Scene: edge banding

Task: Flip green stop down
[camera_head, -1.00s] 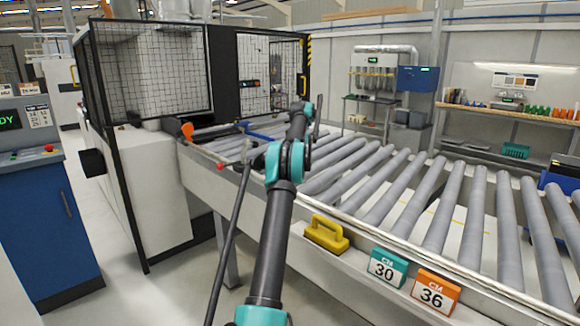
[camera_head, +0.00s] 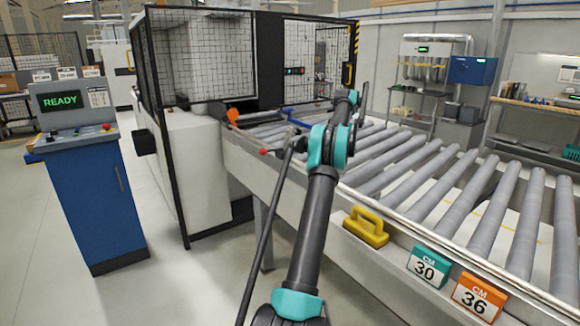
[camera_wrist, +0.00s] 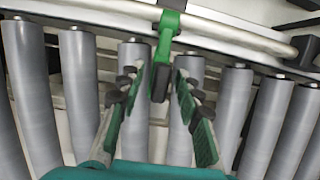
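The green stop (camera_wrist: 168,28) shows in the wrist view at the top centre, on the pale rail at the ends of the rollers. Its arm points down the picture toward me and ends in a black tip (camera_wrist: 160,82). My gripper (camera_wrist: 158,78) is open, with its green and black fingers on either side of that tip. A gap shows on each side, but I cannot tell whether either finger touches it. In the head view my arm reaches over the near edge of the conveyor, and I cannot make out the stop there.
The conveyor's grey rollers (camera_head: 437,180) fill the right side. On its near side are a yellow handled block (camera_head: 366,228), a teal 30 sign (camera_head: 427,265) and an orange 36 sign (camera_head: 477,296). A blue console (camera_head: 92,200) reading READY stands left, with open floor before it.

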